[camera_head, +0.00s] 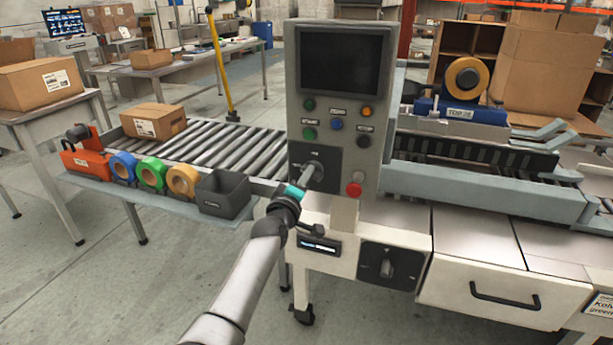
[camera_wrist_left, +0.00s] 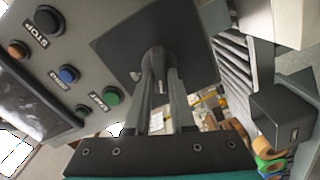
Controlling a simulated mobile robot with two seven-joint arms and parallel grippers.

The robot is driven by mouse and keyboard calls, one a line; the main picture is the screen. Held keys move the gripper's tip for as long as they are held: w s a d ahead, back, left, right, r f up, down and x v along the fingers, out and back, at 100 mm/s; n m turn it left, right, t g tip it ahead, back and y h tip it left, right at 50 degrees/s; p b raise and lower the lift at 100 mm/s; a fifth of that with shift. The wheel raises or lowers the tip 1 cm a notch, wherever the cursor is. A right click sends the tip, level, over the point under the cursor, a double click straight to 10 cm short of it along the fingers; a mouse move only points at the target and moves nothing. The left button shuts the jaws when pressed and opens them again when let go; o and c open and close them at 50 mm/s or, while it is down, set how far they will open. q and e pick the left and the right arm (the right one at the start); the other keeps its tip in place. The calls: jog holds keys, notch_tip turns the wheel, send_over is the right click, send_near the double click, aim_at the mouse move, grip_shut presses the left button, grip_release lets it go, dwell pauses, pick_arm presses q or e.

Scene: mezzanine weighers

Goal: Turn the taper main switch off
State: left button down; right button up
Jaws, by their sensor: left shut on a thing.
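The grey control panel (camera_head: 340,120) of the taper stands in the middle, with a dark square plate (camera_head: 330,157) at its lower left carrying a rotary switch knob. A second rotary switch (camera_head: 388,266) with a grey handle on a black plate is lower, on the white cabinet front. My left gripper (camera_head: 312,176) reaches up to the panel's knob. In the left wrist view its two fingers (camera_wrist_left: 160,85) are closed around the knob (camera_wrist_left: 157,56), hiding much of it. The switch markings are too small to read. My right gripper is not in view.
A red button (camera_head: 354,189) and several other buttons sit close by on the panel. A grey bin (camera_head: 223,194) and tape rolls (camera_head: 153,174) line the shelf at left, before a roller conveyor (camera_head: 225,146). Floor at lower left is clear.

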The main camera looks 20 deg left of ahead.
pick_arm(q)
jog(key=shift+f+n, duration=0.15)
jog(key=shift+n, duration=2.15)
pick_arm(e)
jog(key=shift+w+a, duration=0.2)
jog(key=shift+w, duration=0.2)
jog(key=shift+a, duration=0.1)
pick_arm(q)
jog(key=c, duration=0.8)
grip_release()
jog(key=shift+o, duration=0.2)
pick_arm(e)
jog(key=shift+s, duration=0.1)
